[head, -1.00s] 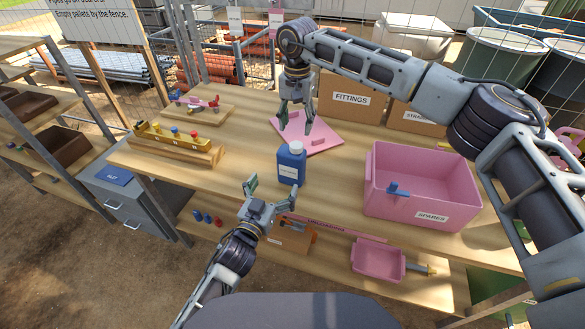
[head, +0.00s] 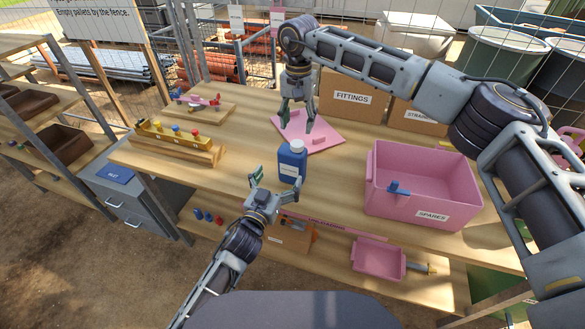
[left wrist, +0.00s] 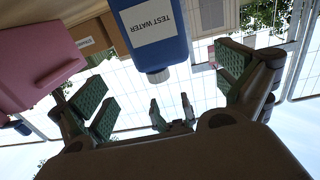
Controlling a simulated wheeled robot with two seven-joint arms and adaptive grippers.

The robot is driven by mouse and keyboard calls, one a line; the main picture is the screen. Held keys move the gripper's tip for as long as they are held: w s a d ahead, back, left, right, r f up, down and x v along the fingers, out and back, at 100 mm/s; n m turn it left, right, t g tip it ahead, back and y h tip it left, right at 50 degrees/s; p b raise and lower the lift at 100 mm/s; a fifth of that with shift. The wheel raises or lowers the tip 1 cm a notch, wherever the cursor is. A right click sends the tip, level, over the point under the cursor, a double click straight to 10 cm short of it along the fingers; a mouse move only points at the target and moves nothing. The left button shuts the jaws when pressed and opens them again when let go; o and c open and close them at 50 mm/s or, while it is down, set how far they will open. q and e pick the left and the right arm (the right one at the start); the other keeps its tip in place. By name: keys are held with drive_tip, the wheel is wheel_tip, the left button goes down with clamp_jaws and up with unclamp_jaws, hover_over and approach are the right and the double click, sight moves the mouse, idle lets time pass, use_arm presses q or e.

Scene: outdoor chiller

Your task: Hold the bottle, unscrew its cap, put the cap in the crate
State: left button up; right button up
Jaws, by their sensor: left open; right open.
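A blue bottle (head: 292,164) with a white cap (head: 297,146) stands upright on the wooden table (head: 225,182). In the left wrist view the bottle (left wrist: 150,32) shows a label reading TEST WATER, and its cap (left wrist: 158,76) is on it. My left gripper (head: 276,180) is open in front of the bottle, a finger to each side; whether they touch it I cannot tell. My right gripper (head: 298,122) is open and empty, pointing down behind the bottle, above a pink board (head: 325,140). A pink crate (head: 425,187) labelled SPARES stands to the right.
Boxes labelled FITTINGS (head: 350,98) and another stand at the back. Table space left of the bottle is clear.

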sight(289, 160)
use_arm(q)
drive_tip(key=shift+x, duration=5.5)
